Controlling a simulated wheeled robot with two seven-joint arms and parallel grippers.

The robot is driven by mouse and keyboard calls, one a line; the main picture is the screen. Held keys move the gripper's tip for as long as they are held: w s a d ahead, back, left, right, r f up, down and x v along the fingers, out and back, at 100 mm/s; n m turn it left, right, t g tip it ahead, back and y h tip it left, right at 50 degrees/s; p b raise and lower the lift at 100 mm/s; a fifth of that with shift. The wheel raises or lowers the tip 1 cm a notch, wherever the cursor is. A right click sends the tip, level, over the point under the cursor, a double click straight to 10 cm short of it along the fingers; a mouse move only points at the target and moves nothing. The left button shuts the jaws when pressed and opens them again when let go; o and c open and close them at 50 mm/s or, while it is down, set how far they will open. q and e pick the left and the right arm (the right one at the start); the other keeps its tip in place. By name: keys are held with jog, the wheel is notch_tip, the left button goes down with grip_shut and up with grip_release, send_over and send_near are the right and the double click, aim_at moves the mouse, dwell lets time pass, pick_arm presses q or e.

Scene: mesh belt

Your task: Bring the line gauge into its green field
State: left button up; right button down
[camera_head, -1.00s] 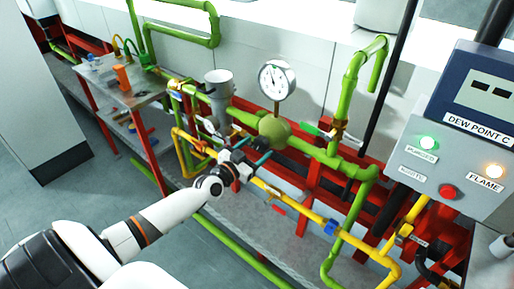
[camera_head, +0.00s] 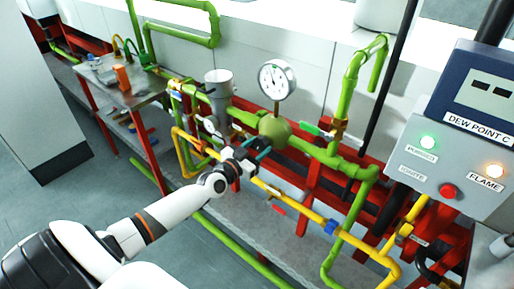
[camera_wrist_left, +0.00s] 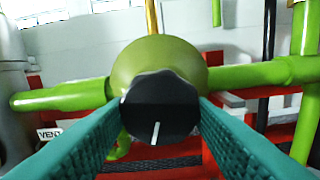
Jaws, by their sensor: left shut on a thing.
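The line gauge (camera_head: 277,80) is a round white dial above the green pipe, its dark needle pointing roughly up. The gripper's teal fingers are shut on the knob, one on each side. In the head view the knob is mostly hidden by the fingers. My right gripper is out of view.
Green pipes (camera_head: 352,80) and yellow pipes (camera_head: 292,211) run around the regulator on a red frame. A grey control box (camera_head: 455,160) with lit lamps stands at the right. A white-grey cylinder (camera_head: 219,92) is left of the gauge. A small bench (camera_head: 104,88) stands farther left.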

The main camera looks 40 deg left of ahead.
pick_arm(q)
jog(key=shift+d+n, duration=0.15)
jog(key=shift+n, duration=2.45)
jog(key=o, duration=1)
jog(key=s, duration=0.4)
jog(key=s+b, duration=0.1)
jog(key=s, duration=0.3)
jog(key=s+a+b, duration=0.1)
jog(key=s, duration=0.3)
